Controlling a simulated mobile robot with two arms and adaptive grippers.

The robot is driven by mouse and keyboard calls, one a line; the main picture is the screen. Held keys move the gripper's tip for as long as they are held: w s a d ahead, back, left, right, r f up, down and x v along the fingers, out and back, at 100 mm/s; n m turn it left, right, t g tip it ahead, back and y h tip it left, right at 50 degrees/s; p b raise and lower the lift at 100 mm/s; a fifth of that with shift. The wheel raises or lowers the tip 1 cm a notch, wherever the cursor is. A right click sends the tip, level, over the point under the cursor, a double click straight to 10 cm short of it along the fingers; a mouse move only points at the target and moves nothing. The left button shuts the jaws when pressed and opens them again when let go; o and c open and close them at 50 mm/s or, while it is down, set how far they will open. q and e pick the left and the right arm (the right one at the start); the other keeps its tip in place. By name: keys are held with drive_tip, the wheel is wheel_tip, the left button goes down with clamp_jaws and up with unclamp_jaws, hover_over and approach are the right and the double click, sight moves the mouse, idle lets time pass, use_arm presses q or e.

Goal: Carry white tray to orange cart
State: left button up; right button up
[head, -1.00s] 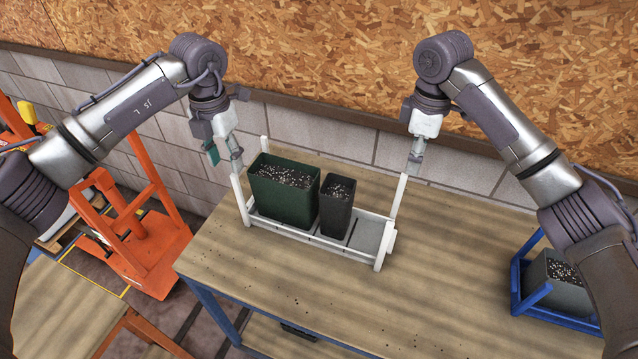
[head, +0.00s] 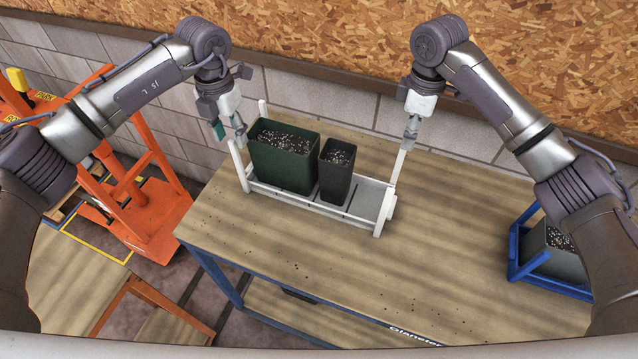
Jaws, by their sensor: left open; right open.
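The white tray (head: 376,234) stands on the wooden workbench, with uprights at both ends. It holds a larger dark green pot (head: 283,175) and a smaller dark grey pot (head: 335,184), both with dark, speckled soil. My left gripper (head: 240,136) is open at the upper part of the tray's left end. My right gripper (head: 411,138) is open at the top of the right-end upright. I cannot tell whether either touches the tray. A wood-topped surface with an orange frame (head: 130,290), likely the orange cart, is at lower left, partly cut off.
The blue-framed workbench (head: 300,275) has free room in front of the tray. A blue tray (head: 514,250) with a grey pot (head: 557,260) is at right, partly behind my arm. Orange equipment (head: 140,215) stands left. A block wall (head: 345,100) is close behind.

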sight(237, 157)
use_arm(q)
wheel_tip(237, 157, down, 8)
drive_tip(key=shift+r, duration=0.1)
use_arm(e)
wheel_tip(237, 157, down, 8)
drive_tip(key=shift+r, duration=0.1)
use_arm(q)
clamp_jaws()
use_arm(e)
clamp_jaws()
